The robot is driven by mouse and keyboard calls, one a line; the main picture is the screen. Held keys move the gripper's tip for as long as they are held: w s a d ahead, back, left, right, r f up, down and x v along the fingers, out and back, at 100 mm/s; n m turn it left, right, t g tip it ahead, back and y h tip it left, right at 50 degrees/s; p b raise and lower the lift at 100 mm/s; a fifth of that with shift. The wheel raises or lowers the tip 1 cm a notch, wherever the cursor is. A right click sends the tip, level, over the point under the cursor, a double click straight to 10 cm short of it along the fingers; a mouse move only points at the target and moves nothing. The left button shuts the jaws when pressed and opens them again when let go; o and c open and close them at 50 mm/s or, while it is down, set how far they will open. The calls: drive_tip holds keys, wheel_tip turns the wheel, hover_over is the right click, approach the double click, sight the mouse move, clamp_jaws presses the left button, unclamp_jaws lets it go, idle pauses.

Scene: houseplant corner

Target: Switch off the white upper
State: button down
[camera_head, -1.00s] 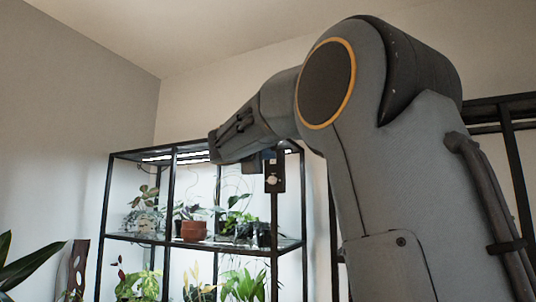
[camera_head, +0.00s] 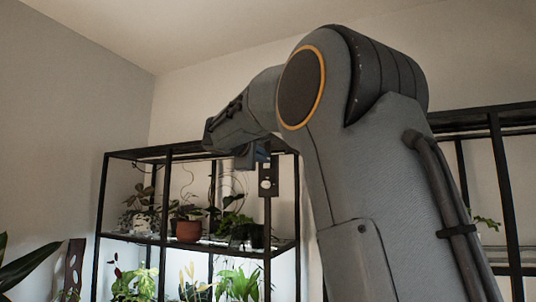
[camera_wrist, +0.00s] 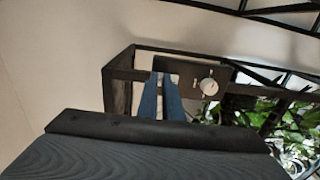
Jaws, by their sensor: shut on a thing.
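A black switch box (camera_wrist: 222,72) is mounted on the front post of the black plant shelf. It has a round white knob (camera_wrist: 208,86), which shows in the wrist view just right of my fingers. The box also shows in the head view (camera_head: 268,186), below my wrist. My gripper (camera_wrist: 161,76) has its blue fingertips at the left part of the box, shut on a small switch, which is mostly hidden between them. The upper shelf bay (camera_head: 138,176) is dim, with no lit strip under its top. The lower bay (camera_head: 170,262) is brightly lit.
Potted plants, one in a terracotta pot (camera_head: 188,231), stand on the middle shelf close below my wrist. More plants (camera_head: 238,284) fill the lower bay. A second black rack (camera_head: 497,190) stands at the right.

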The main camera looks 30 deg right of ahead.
drive_tip(key=b+v, duration=0.5)
drive_tip(key=v, duration=0.9)
drive_tip(key=shift+b, duration=0.4)
